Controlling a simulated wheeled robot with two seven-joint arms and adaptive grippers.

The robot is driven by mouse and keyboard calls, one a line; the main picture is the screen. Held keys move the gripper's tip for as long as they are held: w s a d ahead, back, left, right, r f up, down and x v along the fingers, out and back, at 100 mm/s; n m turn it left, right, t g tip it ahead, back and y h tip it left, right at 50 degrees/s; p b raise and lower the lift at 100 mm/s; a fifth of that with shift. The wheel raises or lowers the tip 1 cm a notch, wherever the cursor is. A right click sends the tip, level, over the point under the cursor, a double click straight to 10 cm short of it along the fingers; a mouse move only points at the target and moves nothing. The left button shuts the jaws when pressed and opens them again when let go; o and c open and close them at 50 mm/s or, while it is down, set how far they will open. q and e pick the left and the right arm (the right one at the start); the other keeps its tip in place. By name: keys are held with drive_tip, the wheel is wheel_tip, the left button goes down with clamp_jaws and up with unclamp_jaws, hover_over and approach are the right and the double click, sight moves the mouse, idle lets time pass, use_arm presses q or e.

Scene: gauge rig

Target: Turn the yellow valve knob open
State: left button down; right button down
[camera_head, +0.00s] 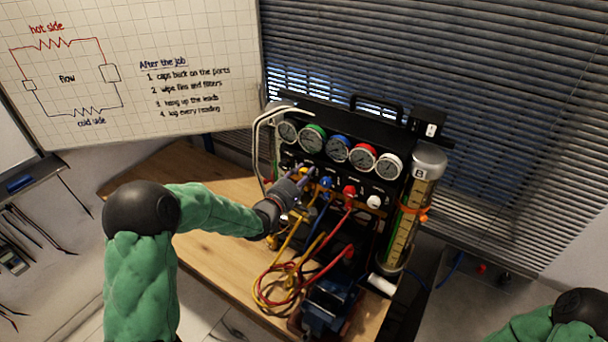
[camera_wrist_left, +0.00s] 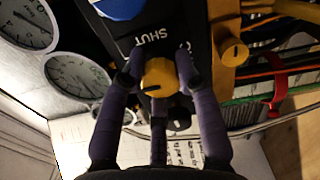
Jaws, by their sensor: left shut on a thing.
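The yellow valve knob (camera_wrist_left: 159,77) sits on the dark rig panel beside the printed word SHUT in the left wrist view. My left gripper (camera_wrist_left: 158,75) is shut on it, with purple-grey fingers on both sides of the knob. In the head view my left gripper (camera_head: 299,181) reaches the left part of the gauge rig (camera_head: 345,118), and its fingers largely hide the yellow knob. A blue knob (camera_head: 326,183), a red knob (camera_head: 349,190) and a white knob (camera_head: 374,201) stand to the right. My right gripper is not in view; only part of that arm shows at the lower right.
Several round gauges (camera_head: 338,149) line the rig above the knobs. Yellow and red hoses (camera_head: 287,283) loop over the wooden table (camera_head: 160,170) in front. A clear cylinder (camera_head: 414,215) stands at the rig's right. The table's left part is clear.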

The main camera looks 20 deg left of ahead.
use_arm(q)
drive_tip(key=c, duration=0.9)
unclamp_jaws()
drive_tip(key=s+a, duration=0.1)
drive_tip(key=s, duration=1.1)
drive_tip(key=shift+a, duration=0.4)
drive_tip(key=shift+w, duration=0.1)
